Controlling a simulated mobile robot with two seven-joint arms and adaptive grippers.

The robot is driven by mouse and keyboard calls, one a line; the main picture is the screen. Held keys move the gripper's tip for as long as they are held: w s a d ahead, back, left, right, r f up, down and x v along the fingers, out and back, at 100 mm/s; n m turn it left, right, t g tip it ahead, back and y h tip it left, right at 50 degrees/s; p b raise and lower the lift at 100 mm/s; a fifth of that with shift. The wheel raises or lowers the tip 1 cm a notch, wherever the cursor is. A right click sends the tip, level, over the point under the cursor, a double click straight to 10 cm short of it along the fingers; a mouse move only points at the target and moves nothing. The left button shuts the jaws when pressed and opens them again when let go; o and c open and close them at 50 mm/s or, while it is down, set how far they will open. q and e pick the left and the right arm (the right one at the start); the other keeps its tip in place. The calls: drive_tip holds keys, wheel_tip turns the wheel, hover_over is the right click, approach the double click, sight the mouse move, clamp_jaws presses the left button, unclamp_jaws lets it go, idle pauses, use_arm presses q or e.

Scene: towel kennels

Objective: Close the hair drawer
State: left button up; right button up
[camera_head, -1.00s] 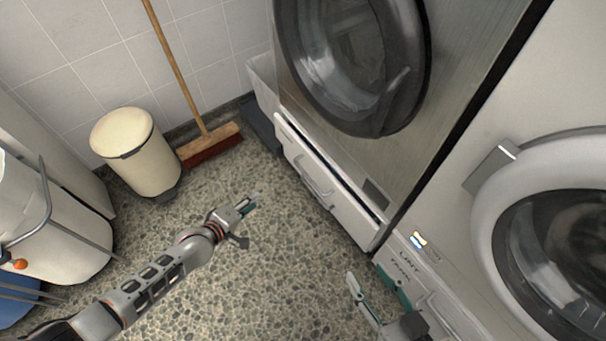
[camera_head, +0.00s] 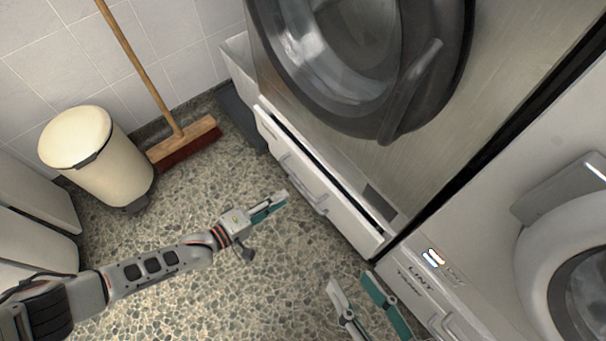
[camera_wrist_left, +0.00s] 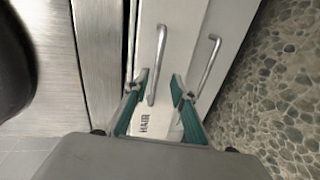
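The hair drawer (camera_head: 330,215) is the white front low under the left machine in the head view. A dark gap along its top shows it stands partly out. In the left wrist view a white front with the label HAIR (camera_wrist_left: 145,122) and a metal handle (camera_wrist_left: 157,66) fills the middle. My left gripper (camera_head: 284,199) is open and empty, low over the floor, just left of the drawer front. In the wrist view its fingers (camera_wrist_left: 160,77) appear either side of the handle; contact cannot be told. My right gripper (camera_head: 353,281) is open and empty, below the drawer's right end.
A lint drawer front (camera_head: 420,285) lies right of the hair drawer. The round machine door (camera_head: 440,70) overhangs above. A cream bin (camera_head: 110,175) and a broom (camera_head: 185,145) stand at the left wall. Speckled floor (camera_head: 200,305) is free before the drawers.

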sight(299, 182)
use_arm(q)
drive_tip(key=shift+w+a+r+b+x, duration=0.15)
drive_tip(key=shift+b+x, duration=0.3)
drive_tip(key=shift+x, duration=1.05)
drive_tip(key=shift+w+a+r+b+x, duration=0.1)
drive_tip(key=shift+w+b+x, duration=0.3)
drive_tip(key=shift+x, duration=1.1)
drive_tip(key=shift+a+r+b+x, duration=0.1)
drive_tip(key=shift+b+x, duration=0.45)
drive_tip(key=shift+x, duration=0.95)
use_arm(e)
drive_tip(key=shift+a+r+m+t, duration=0.15)
drive_tip(key=shift+a+m, duration=0.35)
drive_tip(key=shift+m, duration=0.4)
drive_tip(key=shift+a+f+m+t, duration=0.15)
drive_tip(key=shift+a+m, duration=0.35)
drive_tip(key=shift+m, duration=0.4)
use_arm(q)
clamp_jaws()
